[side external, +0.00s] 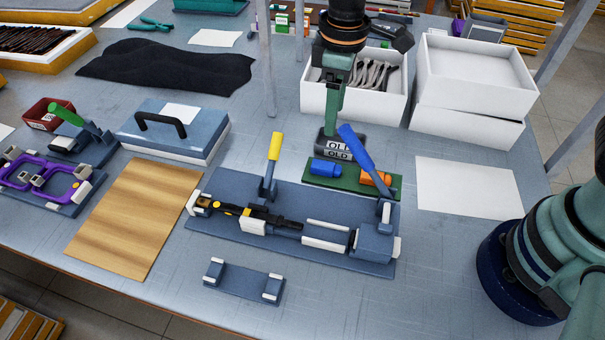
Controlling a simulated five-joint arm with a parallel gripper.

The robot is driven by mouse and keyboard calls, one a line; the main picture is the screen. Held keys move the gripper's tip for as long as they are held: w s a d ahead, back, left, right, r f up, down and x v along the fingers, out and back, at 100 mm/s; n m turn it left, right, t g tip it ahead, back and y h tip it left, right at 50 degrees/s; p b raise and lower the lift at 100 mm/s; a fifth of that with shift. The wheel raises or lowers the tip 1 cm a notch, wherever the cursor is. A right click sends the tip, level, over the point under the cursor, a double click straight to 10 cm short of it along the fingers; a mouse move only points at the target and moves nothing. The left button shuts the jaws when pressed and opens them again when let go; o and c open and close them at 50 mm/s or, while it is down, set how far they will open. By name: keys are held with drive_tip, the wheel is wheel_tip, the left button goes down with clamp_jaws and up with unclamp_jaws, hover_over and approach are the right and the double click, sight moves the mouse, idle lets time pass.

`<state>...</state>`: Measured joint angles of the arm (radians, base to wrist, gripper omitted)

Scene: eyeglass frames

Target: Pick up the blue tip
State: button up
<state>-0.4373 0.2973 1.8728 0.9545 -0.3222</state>
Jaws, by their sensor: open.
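The blue tip (325,168) lies on the left part of a small green tray (350,184). An orange tip (376,178) lies on the same tray to its right. My gripper (331,128) comes down from the top of the side external view and is open. Its lower end is above and behind the blue tip in the picture, apart from it, in front of or over a dark block labelled OLD (341,154). The exact gap between the fingers is hard to see from this side.
A blue fixture with a yellow lever (274,147) and a blue lever (356,147) stands close in front of the tray. A white box of metal parts (312,98) is behind. White paper (470,187) lies right; a wooden board (135,215) lies left.

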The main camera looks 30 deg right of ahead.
sight(327, 166)
drive_tip(key=f, duration=1.3)
drive_tip(key=shift+a, duration=0.3)
drive_tip(key=shift+r, duration=0.1)
clamp_jaws()
